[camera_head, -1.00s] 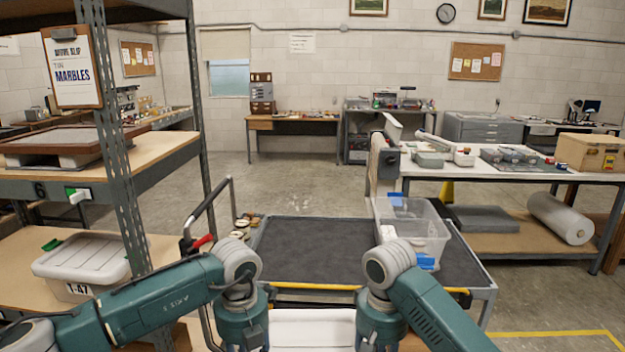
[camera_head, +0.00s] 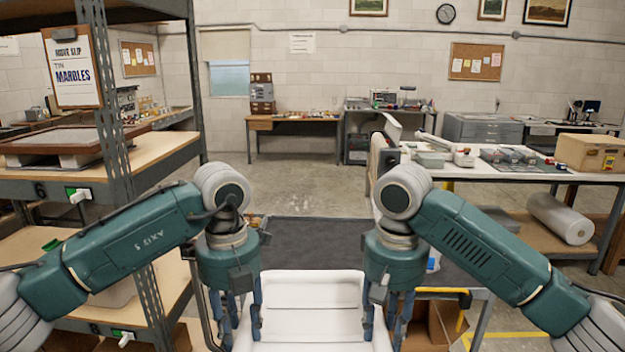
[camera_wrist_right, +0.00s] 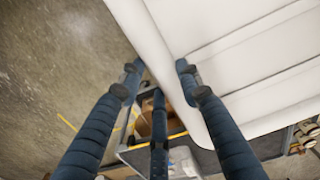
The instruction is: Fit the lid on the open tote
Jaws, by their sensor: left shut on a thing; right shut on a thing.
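The lid (camera_head: 312,312) is a white ribbed panel held in front of me, before the cart. My left gripper (camera_head: 240,318) is shut on its left edge. My right gripper (camera_head: 388,318) is shut on its right edge; the wrist view shows this edge of the lid (camera_wrist_right: 190,75) between the fingers (camera_wrist_right: 160,78). The open tote is clear plastic with blue parts and stands at the right of the cart. My right arm hides most of it in the head view; a small blue and clear part (camera_head: 433,260) shows. A pale clear shape, likely the tote (camera_wrist_right: 184,160), shows low in the wrist view.
The cart (camera_head: 320,231) has a dark top, with free room left of the tote. A metal shelf rack (camera_head: 118,150) stands close at left, by my left arm. A long worktable (camera_head: 540,172) with trays and boxes stands at right. The floor behind the cart is clear.

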